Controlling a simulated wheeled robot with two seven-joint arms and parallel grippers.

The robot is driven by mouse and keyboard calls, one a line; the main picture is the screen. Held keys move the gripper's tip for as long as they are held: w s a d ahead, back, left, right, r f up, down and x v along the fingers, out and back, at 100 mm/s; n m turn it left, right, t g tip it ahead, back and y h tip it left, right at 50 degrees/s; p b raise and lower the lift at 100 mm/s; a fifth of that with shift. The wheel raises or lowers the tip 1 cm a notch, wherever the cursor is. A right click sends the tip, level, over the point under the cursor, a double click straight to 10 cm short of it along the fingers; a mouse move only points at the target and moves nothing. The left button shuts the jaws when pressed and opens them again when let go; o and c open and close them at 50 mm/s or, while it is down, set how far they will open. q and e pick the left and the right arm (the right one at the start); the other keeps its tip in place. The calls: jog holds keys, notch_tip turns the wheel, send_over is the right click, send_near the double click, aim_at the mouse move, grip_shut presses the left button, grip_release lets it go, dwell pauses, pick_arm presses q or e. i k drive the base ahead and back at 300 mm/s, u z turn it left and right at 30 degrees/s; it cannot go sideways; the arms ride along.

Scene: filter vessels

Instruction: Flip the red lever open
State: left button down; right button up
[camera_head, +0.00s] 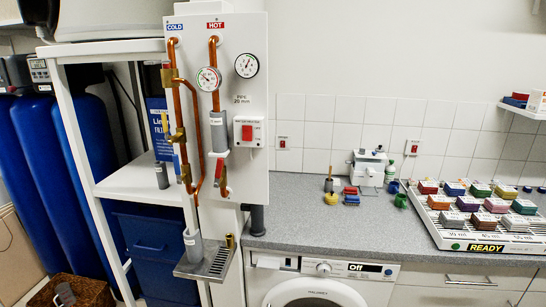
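The red lever (220,169) is a small handle on the hot side of the white wall panel (255,100), below a grey filter vessel (219,132). It appears to hang roughly upright beside the copper pipe (198,130). It is small, so its exact valve position is hard to tell. A red switch (247,132) in a white box sits to its right. Neither of my grippers is in view.
A metal drip tray (218,258) juts out below the panel. A white shelf rack (140,184) stands left, with blue tanks (48,150) beyond. The grey counter (300,215) at right holds small items and a rack of coloured blocks (480,232).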

aim_at(220, 162)
jog(key=k, duration=0.6)
jog(key=u, duration=0.35)
jog(key=i, duration=0.7)
jog(key=z, duration=0.55)
jog(key=i, duration=0.45)
jog(key=z, duration=0.55)
